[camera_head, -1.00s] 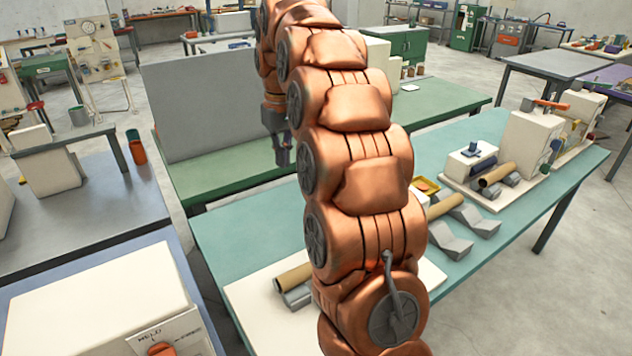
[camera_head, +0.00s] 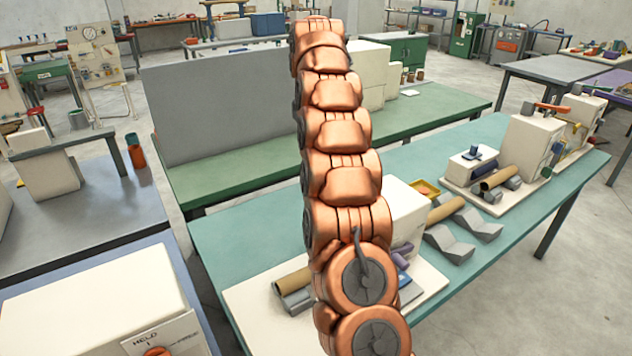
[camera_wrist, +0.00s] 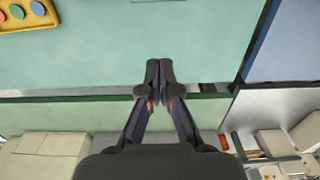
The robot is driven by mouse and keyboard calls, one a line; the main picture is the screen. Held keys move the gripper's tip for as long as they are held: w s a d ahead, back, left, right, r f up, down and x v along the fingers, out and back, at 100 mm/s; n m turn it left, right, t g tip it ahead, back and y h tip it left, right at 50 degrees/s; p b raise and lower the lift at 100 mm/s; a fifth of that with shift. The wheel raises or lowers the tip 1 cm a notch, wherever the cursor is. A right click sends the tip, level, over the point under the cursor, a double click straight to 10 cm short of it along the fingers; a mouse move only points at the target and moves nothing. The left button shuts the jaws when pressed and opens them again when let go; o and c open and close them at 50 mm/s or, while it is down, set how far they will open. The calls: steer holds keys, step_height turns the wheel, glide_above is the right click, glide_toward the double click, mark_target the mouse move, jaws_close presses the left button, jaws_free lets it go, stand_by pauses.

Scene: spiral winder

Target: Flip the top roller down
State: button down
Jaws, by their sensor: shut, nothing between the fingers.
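On the teal table, a machine with a white base plate (camera_head: 252,312) stands partly behind my arm. A brown cardboard tube (camera_head: 291,279) lies on its grey cradle, and a purple roller-like part (camera_head: 404,253) shows right of my arm. Another white machine (camera_head: 530,147) with an orange lever (camera_head: 551,107), a tube (camera_head: 498,178) and a dark roller (camera_head: 483,166) stands at the table's far right. I cannot tell which part is the top roller. My gripper (camera_wrist: 160,76) is shut and empty over the teal table in the wrist view; it is hidden in the head view.
Grey V-shaped blocks (camera_head: 449,243) and a loose brown tube (camera_head: 446,208) lie near a yellow tray (camera_head: 425,190). The tray with coloured discs shows in the wrist view (camera_wrist: 42,22). A green table (camera_head: 240,178) with a grey panel (camera_head: 225,105) stands behind.

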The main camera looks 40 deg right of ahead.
steer(key=s+f+p, duration=0.2)
steer(key=s+f, duration=0.1)
steer(key=f, duration=0.5)
steer(key=shift+s+a+f, duration=0.15)
steer(key=shift+s+f, duration=0.1)
steer(key=shift+f, duration=0.15)
stand_by(0.8)
steer(key=shift+s+b, duration=0.2)
steer(key=shift+b, duration=0.15)
